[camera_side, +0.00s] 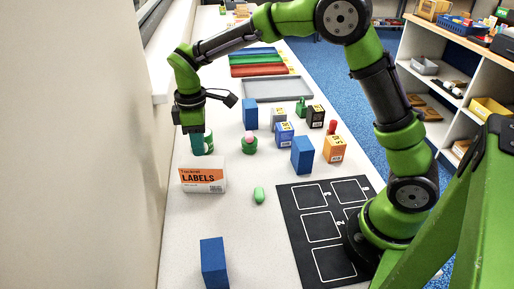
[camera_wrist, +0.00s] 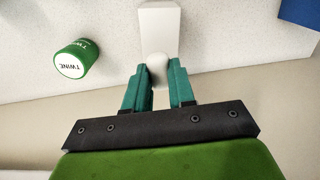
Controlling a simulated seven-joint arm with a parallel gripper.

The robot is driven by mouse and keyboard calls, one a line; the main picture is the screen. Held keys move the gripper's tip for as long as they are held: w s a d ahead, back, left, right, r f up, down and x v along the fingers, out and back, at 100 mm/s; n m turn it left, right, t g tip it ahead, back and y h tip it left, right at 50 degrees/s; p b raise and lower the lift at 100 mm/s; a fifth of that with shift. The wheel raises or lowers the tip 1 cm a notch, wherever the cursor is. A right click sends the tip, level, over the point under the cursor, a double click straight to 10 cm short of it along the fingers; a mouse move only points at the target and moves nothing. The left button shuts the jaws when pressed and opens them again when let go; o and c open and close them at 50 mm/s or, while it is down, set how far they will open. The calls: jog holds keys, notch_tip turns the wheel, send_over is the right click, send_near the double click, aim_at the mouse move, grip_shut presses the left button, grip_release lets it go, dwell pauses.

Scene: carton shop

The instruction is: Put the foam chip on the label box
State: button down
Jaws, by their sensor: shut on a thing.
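My gripper (camera_wrist: 158,85) has teal fingers closed around a pale, rounded piece, which looks like the foam chip (camera_wrist: 157,62). In the side view my gripper (camera_side: 197,150) points down just above and behind the label box (camera_side: 203,178), a white and orange carton marked LABELS. The chip cannot be made out there. In the wrist view the white top of the label box (camera_wrist: 158,22) runs away from the fingers, with the chip over or beside its near end. I cannot tell whether they touch.
A green twine can (camera_wrist: 72,60) stands close beside my gripper. A green capsule-shaped piece (camera_side: 259,194) lies right of the label box. Blue blocks (camera_side: 214,262) (camera_side: 302,155) stand around, and a wall (camera_side: 80,150) is at left. The near table middle is fairly clear.

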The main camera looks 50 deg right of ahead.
jog(key=shift+f, duration=1.45)
jog(key=shift+f, duration=0.15)
jog(key=c, duration=0.9)
grip_release()
jog(key=shift+c, duration=0.2)
notch_tip(320, 180, up, 12)
jog(key=s+d+r+m+t+y, duration=0.1)
jog(key=s+d+m+t, duration=0.2)
jog(key=s+m, duration=0.3)
jog(key=s+d+r+m+t+y, duration=0.1)
jog(key=s+d+m+t, duration=0.2)
jog(key=s+m, duration=0.4)
jog(key=s+t, duration=0.1)
jog(key=s, duration=0.7)
jog(key=shift+s+d+r, duration=0.3)
jog(key=shift+s+r, duration=0.05)
jog(key=shift+r, duration=0.05)
